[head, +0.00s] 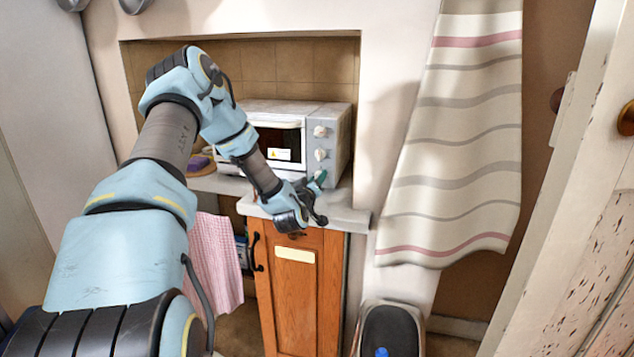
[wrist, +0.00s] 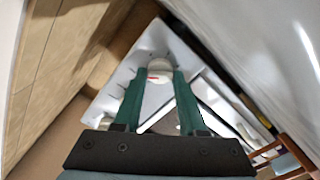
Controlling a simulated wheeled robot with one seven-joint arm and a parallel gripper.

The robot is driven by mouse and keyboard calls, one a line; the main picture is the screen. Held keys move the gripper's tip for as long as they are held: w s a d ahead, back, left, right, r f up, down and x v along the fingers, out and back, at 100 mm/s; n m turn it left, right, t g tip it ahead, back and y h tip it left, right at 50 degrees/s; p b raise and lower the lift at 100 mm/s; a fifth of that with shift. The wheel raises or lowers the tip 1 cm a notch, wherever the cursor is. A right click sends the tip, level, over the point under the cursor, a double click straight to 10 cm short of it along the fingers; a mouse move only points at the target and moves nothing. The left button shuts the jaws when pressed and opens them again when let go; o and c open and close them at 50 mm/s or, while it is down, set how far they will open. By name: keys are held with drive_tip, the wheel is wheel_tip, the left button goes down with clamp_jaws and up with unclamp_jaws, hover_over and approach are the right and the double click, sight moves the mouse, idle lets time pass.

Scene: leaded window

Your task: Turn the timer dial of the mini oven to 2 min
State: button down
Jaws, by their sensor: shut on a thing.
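The mini oven (head: 274,112) stands on a counter in the wall niche, its front door on the left and a grey control panel (head: 333,140) on the right. Two white dials, an upper one (head: 320,131) and a middle one (head: 320,154), show clear of my gripper. My gripper (head: 319,178) is at the lowest part of the panel. In the wrist view its green fingers are shut on a white dial (wrist: 159,66) with a red mark on it. The fingers hide the dial's sides. The scale marks around it are too small to read.
A wooden cabinet (head: 290,290) with a dark handle is under the counter edge (head: 345,215). A striped curtain (head: 455,150) hangs to the right, and a pink checked cloth (head: 215,262) hangs to the left. A bin (head: 390,328) stands on the floor in front.

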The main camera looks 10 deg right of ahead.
drive_tip(key=shift+c, duration=2.4)
unclamp_jaws()
drive_tip(key=b+v, duration=0.4)
drive_tip(key=v, duration=0.6)
drive_tip(key=shift+s+a, duration=0.15)
drive_tip(key=shift+s, duration=0.25)
